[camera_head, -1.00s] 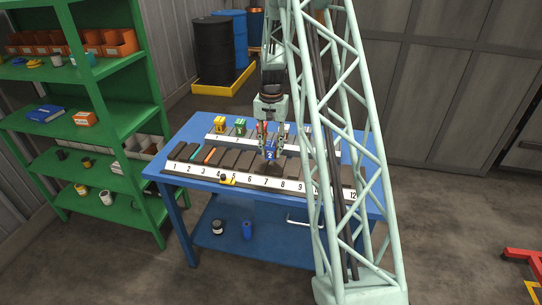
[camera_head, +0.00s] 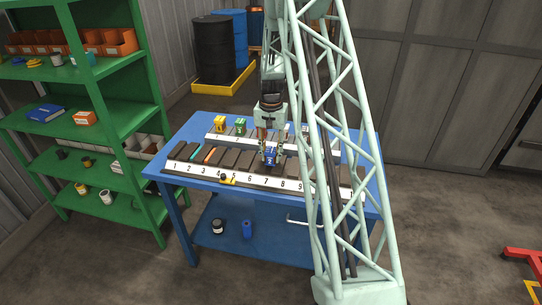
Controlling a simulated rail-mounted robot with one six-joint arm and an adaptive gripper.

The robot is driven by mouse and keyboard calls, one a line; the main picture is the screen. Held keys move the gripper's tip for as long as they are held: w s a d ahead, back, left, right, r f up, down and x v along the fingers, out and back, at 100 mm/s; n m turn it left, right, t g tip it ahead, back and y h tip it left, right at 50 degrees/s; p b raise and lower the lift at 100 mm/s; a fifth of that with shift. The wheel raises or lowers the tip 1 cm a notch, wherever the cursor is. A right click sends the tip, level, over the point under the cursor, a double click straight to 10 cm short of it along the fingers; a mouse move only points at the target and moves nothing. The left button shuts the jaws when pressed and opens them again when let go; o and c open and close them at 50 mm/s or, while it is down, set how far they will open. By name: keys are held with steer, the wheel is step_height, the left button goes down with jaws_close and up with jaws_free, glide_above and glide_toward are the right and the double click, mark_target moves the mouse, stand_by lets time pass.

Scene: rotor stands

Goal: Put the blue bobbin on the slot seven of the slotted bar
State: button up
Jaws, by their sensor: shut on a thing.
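The blue bobbin (camera_head: 270,158) has a white mark on its front face and looks upright. My gripper (camera_head: 270,152) is shut on it from above. The slotted bar (camera_head: 212,177) lies along the front of the blue table, with a white number strip and dark slots. The bobbin is over or at the slot seven area, behind the number 7 (camera_head: 266,182). I cannot tell whether it touches the bar. My green lattice column hides part of the bar's right end.
A yellow bobbin (camera_head: 220,124) and a green bobbin (camera_head: 240,126) stand on a rear numbered bar (camera_head: 212,137). A green shelf (camera_head: 128,118) stands left of the blue table (camera_head: 163,164).

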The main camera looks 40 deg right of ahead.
mark_target(271, 150)
steer(key=o, duration=1)
steer(key=shift+r, duration=0.2)
steer(key=shift+r, duration=5.95)
